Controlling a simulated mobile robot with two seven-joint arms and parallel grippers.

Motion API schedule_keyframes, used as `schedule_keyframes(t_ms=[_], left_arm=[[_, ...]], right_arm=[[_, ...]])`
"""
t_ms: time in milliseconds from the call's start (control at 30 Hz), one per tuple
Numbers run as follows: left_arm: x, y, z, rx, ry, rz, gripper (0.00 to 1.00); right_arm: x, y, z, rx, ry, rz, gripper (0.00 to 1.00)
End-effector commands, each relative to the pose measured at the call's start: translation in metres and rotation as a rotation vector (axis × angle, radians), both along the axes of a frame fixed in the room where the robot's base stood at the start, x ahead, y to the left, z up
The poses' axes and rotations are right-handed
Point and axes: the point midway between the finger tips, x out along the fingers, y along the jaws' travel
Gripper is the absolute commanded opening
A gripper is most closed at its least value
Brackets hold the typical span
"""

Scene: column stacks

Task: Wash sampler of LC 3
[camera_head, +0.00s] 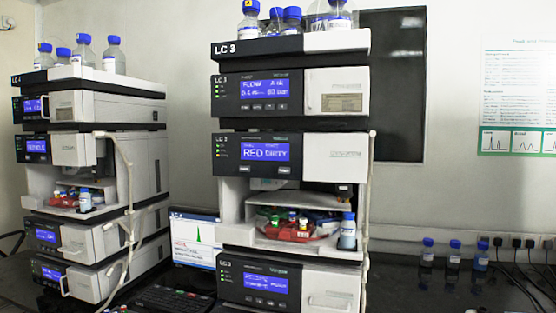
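The LC 3 stack (333,42) stands in the middle of the head view. Its sampler module (225,152) has a blue display (265,152) that appears to read "RED DIRTY"; the small line above is unclear. Two small buttons sit under the display, a left button (243,169) and a right button (284,170). Status lights show at its left, the lowest one orange. The sampler bay below is open, with a red vial tray (290,235) holding several vials. A blue-capped bottle (348,232) stands at the bay's right front. Neither of my grippers is in view.
A similar stack, LC 4 (125,108), stands at the left. A monitor (195,240) and keyboard (170,300) lie between the stacks. Three blue-capped bottles (454,256) stand on the dark bench at the right, near sockets and cables. Solvent bottles (291,20) stand on top of LC 3.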

Motion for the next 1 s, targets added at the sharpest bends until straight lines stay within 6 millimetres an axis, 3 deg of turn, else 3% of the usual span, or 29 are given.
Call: schedule_keyframes(t_ms=[467, 733, 1000], left_arm=[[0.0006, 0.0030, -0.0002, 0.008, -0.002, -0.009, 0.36], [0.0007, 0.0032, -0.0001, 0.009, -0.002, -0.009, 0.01], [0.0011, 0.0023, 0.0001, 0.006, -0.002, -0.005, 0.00]], right_arm=[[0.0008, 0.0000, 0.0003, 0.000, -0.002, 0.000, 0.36], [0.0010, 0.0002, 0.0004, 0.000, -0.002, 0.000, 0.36], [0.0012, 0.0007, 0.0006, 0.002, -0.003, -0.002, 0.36]])
